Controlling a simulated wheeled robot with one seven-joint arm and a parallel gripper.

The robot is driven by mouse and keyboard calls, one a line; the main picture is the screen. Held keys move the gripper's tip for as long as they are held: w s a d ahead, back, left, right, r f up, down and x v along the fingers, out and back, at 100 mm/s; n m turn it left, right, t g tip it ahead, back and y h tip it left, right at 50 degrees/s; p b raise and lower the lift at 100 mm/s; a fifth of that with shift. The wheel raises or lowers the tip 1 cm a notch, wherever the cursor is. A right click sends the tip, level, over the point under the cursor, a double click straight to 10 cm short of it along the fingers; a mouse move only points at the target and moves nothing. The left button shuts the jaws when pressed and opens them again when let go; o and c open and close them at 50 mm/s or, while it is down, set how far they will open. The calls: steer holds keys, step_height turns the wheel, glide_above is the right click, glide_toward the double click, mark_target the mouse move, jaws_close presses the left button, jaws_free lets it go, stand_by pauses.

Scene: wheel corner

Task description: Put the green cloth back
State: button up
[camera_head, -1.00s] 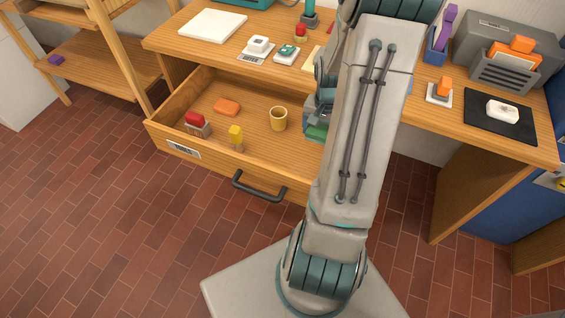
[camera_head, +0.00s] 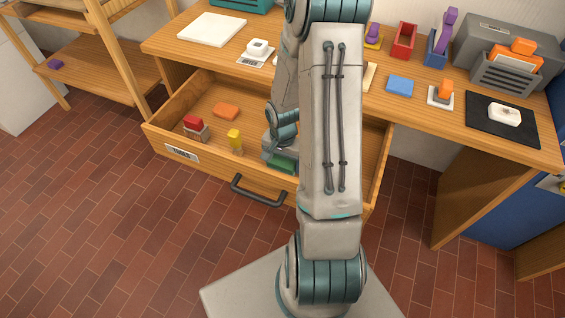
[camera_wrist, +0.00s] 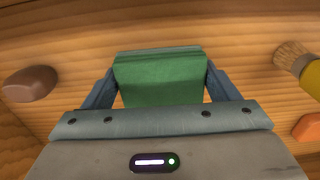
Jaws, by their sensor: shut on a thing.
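The green cloth (camera_wrist: 160,80) is a folded block between the two fingers of my gripper (camera_wrist: 161,62) in the wrist view. My gripper is shut on it. In the head view my gripper (camera_head: 282,156) is over the open wooden drawer (camera_head: 213,166), in its front part, with a green edge of the cloth (camera_head: 284,166) showing below it. I cannot tell whether the cloth touches the drawer floor. My arm hides the middle of the drawer.
A yellow brush (camera_head: 235,138), a red-topped item (camera_head: 195,128) and an orange block (camera_head: 227,111) are in the drawer's left half. A brown lump (camera_wrist: 30,83) shows left in the wrist view. A blue block (camera_head: 400,86) lies on the desk (camera_head: 425,118).

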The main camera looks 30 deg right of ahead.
mark_target(285, 160)
steer(key=shift+f, duration=0.45)
steer(key=shift+f+b, duration=0.3)
steer(key=o, duration=1.1)
steer(key=shift+o, duration=0.2)
steer(key=shift+r, duration=0.15)
step_height(285, 160, up, 14)
steer(key=p, duration=0.2)
steer(key=s+a+r+n+t, duration=0.2)
steer(key=s+a+r+n, duration=0.8)
steer(key=r, duration=0.5)
steer(key=shift+s+a+r, duration=0.15)
steer(key=shift+s+a, duration=1)
steer(key=shift+a, duration=0.05)
